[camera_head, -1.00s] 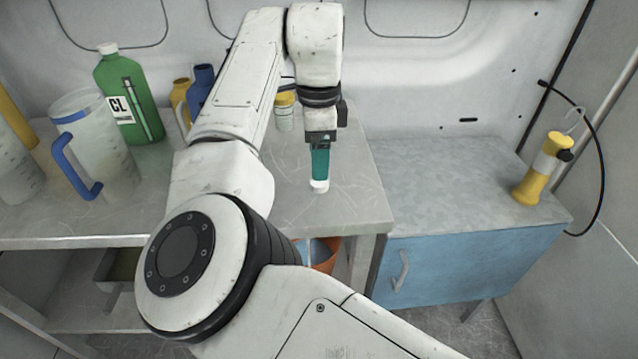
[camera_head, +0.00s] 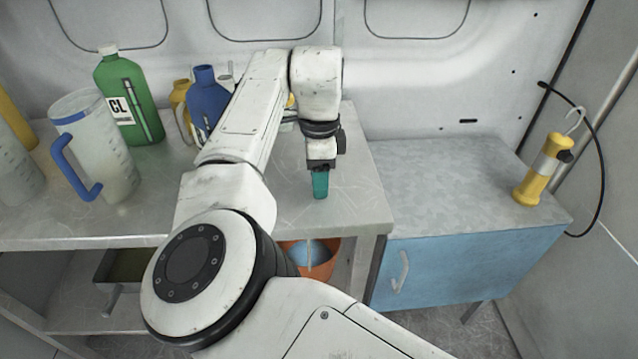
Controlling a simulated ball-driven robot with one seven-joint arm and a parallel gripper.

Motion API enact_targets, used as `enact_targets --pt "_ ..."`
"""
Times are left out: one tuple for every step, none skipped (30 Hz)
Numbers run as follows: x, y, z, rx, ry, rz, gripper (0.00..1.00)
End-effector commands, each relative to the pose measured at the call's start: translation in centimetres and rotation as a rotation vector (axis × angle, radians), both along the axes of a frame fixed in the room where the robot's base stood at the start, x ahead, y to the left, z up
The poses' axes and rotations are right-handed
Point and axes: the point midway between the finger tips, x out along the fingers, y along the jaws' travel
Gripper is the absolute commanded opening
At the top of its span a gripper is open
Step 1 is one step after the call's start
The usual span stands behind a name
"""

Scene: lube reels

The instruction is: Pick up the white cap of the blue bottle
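The blue bottle (camera_head: 206,98) stands upright at the back of the grey table, partly hidden by my arm. Its neck shows blue, with no white cap on it. My gripper (camera_head: 320,193) points down at the table's right part, its teal fingers at or very near the surface. The white cap does not show now; the fingers cover the place where a white piece showed earlier. I cannot tell whether the fingers are open or shut, or whether they hold it.
A green bottle (camera_head: 128,98), a yellow bottle (camera_head: 181,108) and a clear jug with blue handle (camera_head: 92,148) stand left. A yellow lamp (camera_head: 540,172) stands on the blue cabinet (camera_head: 470,262) at right. An orange bucket (camera_head: 318,262) is below the table.

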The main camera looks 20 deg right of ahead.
Motion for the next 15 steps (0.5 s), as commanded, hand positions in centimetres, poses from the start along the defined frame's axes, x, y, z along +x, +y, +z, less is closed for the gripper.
enact_targets --pt "0.00 0.00 0.02 0.000 0.000 0.000 0.46" --pt "0.01 0.00 0.02 0.000 0.000 0.000 0.43" --pt "0.01 -0.01 0.03 0.000 0.000 0.000 0.39" --pt "0.01 0.00 0.03 0.000 0.000 0.000 0.37" --pt "0.01 0.00 0.03 0.000 0.000 0.000 0.34" --pt "0.01 -0.01 0.03 0.000 0.000 0.000 0.30" --pt "0.00 -0.01 0.03 0.000 0.000 0.000 0.27" --pt "0.00 -0.01 0.03 0.000 0.000 0.000 0.24" --pt "0.01 -0.01 0.03 0.000 0.000 0.000 0.20" --pt "0.01 -0.01 0.03 0.000 0.000 0.000 0.17" --pt "0.01 -0.01 0.03 0.000 0.000 0.000 0.15" --pt "0.01 -0.01 0.04 0.000 0.000 0.000 0.12" --pt "0.01 -0.01 0.04 0.000 0.000 0.000 0.12" --pt "0.01 -0.01 0.04 0.000 0.000 0.000 0.12" --pt "0.01 -0.01 0.04 0.000 0.000 0.000 0.12"
